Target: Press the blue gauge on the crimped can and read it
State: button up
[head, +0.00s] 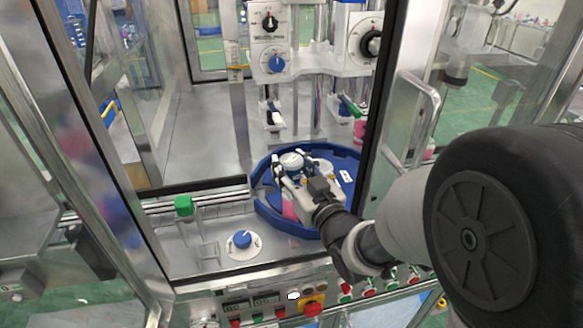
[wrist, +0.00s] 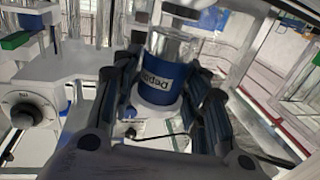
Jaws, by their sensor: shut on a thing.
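My gripper (head: 291,168) is shut on the blue gauge (head: 291,160), whose round pale top shows between the fingers in the head view. In the wrist view the gauge (wrist: 163,88) is a cylinder with a silver upper part and a blue band with upside-down lettering that looks like "Depth". The fingers (wrist: 166,95) clasp it from both sides. A pink can (head: 289,208) shows partly below my gripper, over the blue round tray (head: 274,215). My gripper hides most of the can and its top. I cannot tell whether the gauge touches the can. The gauge's reading is not legible.
The crimping machine (head: 312,60) with black and blue knobs stands behind the tray. A blue knob (head: 242,240) and a green block (head: 183,206) are at left. Buttons line the front panel.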

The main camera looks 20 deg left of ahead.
aim_at(291, 159)
jog(key=shift+f+b, duration=0.35)
jog(key=shift+f, duration=0.7)
dwell(1.0)
jog(key=shift+r+p, duration=1.4)
jog(key=shift+r, duration=1.2)
jog(key=shift+f, duration=0.15)
